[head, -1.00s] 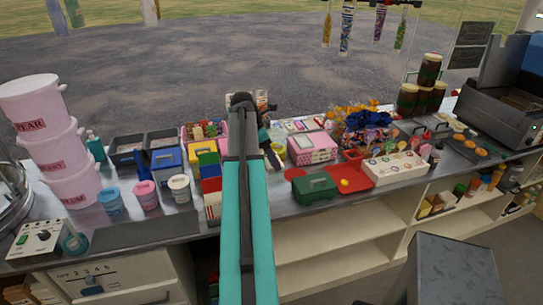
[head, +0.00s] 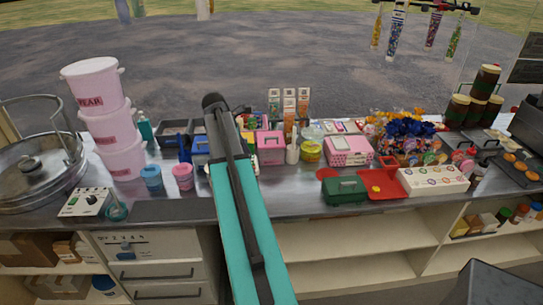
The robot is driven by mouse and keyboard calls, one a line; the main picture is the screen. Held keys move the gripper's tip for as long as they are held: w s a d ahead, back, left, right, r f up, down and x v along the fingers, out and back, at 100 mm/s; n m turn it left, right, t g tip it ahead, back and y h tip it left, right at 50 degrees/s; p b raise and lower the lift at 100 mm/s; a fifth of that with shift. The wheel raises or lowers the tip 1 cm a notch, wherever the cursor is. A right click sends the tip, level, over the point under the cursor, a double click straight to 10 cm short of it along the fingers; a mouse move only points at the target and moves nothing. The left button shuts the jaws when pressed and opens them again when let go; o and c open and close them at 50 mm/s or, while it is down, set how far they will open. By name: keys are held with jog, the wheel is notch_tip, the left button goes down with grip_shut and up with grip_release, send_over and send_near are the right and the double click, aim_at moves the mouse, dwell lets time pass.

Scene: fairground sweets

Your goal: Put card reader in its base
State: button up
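I cannot make out the card reader or its base for certain among the small items on the counter (head: 180,210). A small white upright object (head: 292,154) stands beside a yellow-green tub (head: 311,152), but I cannot tell what it is. My teal arm rises through the middle of the head view and covers part of the counter behind it. My gripper does not show, so its hold and position cannot be seen.
Stacked pink buckets (head: 108,120) and a large metal pan (head: 40,170) stand at the left. A pink box (head: 270,148), a pink dotted box (head: 348,151), a green box (head: 344,190) and a red tray (head: 383,184) sit right of my arm.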

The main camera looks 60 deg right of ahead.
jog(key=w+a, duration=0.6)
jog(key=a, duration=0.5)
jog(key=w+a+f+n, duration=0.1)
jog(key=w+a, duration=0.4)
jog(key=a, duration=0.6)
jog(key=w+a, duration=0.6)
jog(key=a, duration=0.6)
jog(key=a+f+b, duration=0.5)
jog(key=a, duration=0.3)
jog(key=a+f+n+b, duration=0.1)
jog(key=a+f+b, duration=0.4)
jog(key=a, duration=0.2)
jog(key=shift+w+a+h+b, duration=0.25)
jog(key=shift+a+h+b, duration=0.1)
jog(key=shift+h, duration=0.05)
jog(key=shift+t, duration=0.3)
